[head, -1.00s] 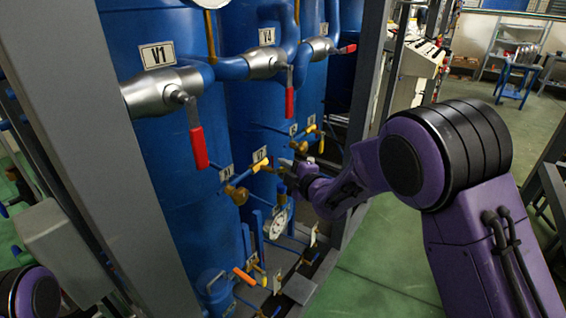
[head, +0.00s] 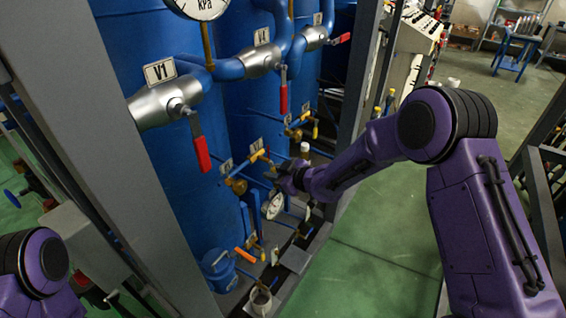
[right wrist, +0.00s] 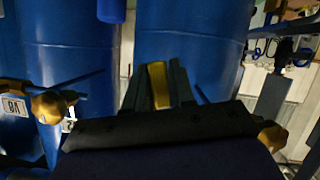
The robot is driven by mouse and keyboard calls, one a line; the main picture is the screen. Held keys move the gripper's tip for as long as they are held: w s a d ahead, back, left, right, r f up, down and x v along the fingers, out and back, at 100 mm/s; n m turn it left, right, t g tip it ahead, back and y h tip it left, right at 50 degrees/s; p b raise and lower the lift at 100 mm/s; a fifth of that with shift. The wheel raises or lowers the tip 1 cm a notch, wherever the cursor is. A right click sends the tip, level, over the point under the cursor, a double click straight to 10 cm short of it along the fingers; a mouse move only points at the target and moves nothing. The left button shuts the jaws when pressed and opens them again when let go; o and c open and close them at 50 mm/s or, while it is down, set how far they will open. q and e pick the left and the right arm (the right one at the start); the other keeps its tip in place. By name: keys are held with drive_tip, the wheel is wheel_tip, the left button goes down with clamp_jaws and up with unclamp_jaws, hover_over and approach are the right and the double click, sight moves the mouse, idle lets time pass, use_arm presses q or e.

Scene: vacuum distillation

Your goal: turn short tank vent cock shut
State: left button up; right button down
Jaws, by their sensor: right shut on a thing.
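My right gripper (head: 274,168) is in among the small valves in front of the blue tanks. In the right wrist view its dark fingers (right wrist: 158,88) are shut on a yellow cock handle (right wrist: 158,84), one finger on each side. In the head view a yellow handle (head: 257,155) shows just left of the fingertips, near a small label plate. The fingertips are small and partly hidden there, so the exact contact is unclear. My left gripper is out of view; only part of the left arm shows at lower left.
A brass valve with a V8 label (right wrist: 14,106) is at left in the wrist view. Red-handled valves, including V1 (head: 201,153), hang above. A round gauge (head: 275,205) and an orange handle (head: 245,255) lie below. A grey post (head: 358,110) stands right of the tanks.

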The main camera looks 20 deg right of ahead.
drive_tip(key=shift+s+a+r+m+y+p, duration=0.1)
drive_tip(key=shift+s+a+m+y+p, duration=0.15)
drive_tip(key=shift+m+p, duration=0.2)
drive_tip(key=shift+s+a+m+g+y+p, duration=0.2)
drive_tip(key=shift+a+m+g+y+p, duration=0.1)
drive_tip(key=shift+m+g+y+p, duration=0.25)
drive_tip(key=c, duration=1)
unclamp_jaws()
drive_tip(key=shift+a, duration=0.1)
drive_tip(key=shift+c, duration=0.2)
drive_tip(key=b+v, duration=0.3)
drive_tip(key=v, duration=0.7)
drive_tip(key=shift+s, duration=0.25)
